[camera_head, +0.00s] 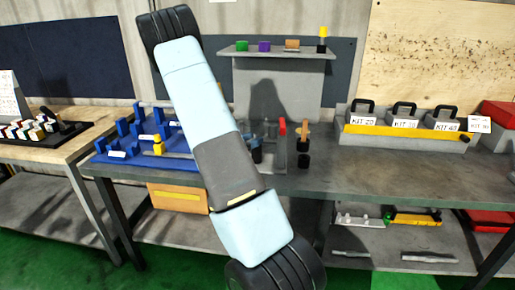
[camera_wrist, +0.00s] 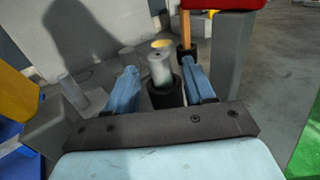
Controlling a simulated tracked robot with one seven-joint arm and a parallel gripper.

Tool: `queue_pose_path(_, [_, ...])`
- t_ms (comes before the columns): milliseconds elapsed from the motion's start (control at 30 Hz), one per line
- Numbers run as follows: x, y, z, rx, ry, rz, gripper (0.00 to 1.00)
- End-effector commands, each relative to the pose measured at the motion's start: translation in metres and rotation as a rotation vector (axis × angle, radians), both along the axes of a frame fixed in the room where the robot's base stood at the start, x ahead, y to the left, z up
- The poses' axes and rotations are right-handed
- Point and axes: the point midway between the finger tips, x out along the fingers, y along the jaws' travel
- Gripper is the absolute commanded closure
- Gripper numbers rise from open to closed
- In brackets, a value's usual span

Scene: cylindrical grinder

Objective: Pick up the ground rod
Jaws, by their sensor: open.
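In the wrist view, a grey metal cylinder (camera_wrist: 160,70), likely the ground rod, stands upright in a dark round holder (camera_wrist: 166,97). A yellowish round top shows just behind it. My gripper (camera_wrist: 158,65) is open, with one blue finger on each side of the cylinder. The picture does not show any finger clearly touching it. In the head view my arm crosses the middle and hides part of the bench; my gripper is not clearly seen there.
A red-topped grey post (camera_wrist: 232,45) and a wooden-handled tool (camera_wrist: 185,28) stand close on the right. In the head view, a blue rack (camera_head: 125,150) is left on the grey bench (camera_head: 400,180). Kit boxes (camera_head: 400,125) stand at right; the bench front there is clear.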

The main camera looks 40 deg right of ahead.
Motion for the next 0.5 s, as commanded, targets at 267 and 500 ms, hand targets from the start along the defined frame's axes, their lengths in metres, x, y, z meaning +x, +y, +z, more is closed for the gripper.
queue_pose_path(267, [0.001, -0.026, 0.001, 0.001, -0.001, 0.000, 0.46])
queue_pose_path(500, [0.001, -0.026, 0.001, 0.001, 0.000, 0.000, 0.54])
